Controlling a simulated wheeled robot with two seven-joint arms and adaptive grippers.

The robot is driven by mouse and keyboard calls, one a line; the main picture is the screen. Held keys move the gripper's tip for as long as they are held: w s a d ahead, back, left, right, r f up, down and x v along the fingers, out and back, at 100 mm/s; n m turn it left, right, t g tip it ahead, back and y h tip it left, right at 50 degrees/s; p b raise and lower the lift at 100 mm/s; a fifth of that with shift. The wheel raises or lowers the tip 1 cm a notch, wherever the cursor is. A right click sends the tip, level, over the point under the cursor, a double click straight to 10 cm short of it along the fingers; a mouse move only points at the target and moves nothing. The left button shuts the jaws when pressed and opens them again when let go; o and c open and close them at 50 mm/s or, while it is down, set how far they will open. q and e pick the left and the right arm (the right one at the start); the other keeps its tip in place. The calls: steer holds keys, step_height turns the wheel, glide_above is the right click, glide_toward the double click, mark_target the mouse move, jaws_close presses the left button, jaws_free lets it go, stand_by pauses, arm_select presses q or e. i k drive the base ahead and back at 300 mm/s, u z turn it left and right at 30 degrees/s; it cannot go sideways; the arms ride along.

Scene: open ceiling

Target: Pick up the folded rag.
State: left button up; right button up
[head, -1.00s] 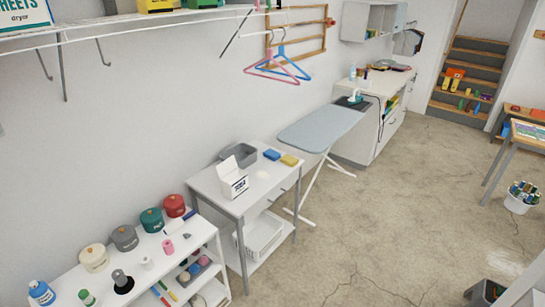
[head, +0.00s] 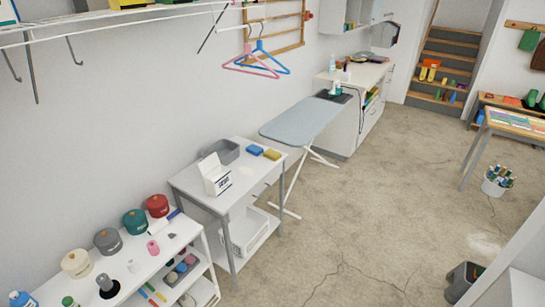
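I cannot make out a folded rag for certain in the head view. On the white side table (head: 195,186) lie a blue folded-looking piece (head: 255,150) and a yellow one (head: 272,154), side by side near its far end; they are too small to tell whether they are rags or sponges. A white box (head: 215,175) and a grey tub (head: 222,152) stand on the same table. Neither of my grippers shows in the view.
A white shelf cart (head: 140,265) with several lidded pots stands at the lower left. Beyond the side table are an ironing board (head: 302,122) and a white cabinet (head: 368,130). A grey bin (head: 463,282) stands at the lower right. The concrete floor (head: 380,210) between is open.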

mark_target(274, 155)
steer(key=z, duration=0.3)
steer(key=i, duration=1.65)
steer(key=u, duration=0.55)
steer(key=i, duration=1.2)
steer(key=u, duration=0.55)
